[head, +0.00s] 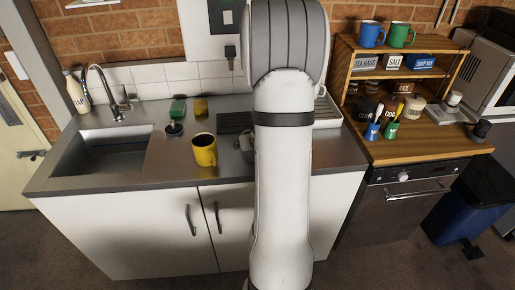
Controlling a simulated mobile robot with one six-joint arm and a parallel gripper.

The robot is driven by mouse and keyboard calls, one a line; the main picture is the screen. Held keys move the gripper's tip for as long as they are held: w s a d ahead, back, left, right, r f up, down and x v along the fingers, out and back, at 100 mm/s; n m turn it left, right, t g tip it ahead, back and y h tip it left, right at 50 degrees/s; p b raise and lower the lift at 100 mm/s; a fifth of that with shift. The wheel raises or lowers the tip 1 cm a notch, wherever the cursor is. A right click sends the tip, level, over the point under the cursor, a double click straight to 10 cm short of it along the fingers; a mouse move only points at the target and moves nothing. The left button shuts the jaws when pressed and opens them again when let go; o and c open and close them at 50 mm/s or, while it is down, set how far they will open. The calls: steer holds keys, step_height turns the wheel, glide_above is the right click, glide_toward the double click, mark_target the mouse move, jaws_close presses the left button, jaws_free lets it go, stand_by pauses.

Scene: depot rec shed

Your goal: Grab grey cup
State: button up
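No grey cup shows clearly. A small grey rounded thing (246,143) on the metal counter, just left of my arm, is mostly hidden behind the arm; I cannot tell whether it is a cup. My own white arm stands upright across the middle of the head view and covers part of the counter. My gripper does not show in this view.
A yellow mug (204,151) stands on the metal counter (140,172), right of the sink (100,152). A soap bottle (76,91) stands behind the sink. Blue (371,34) and green (400,35) mugs sit on the wooden shelf (408,48). A blue bin (470,205) stands right.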

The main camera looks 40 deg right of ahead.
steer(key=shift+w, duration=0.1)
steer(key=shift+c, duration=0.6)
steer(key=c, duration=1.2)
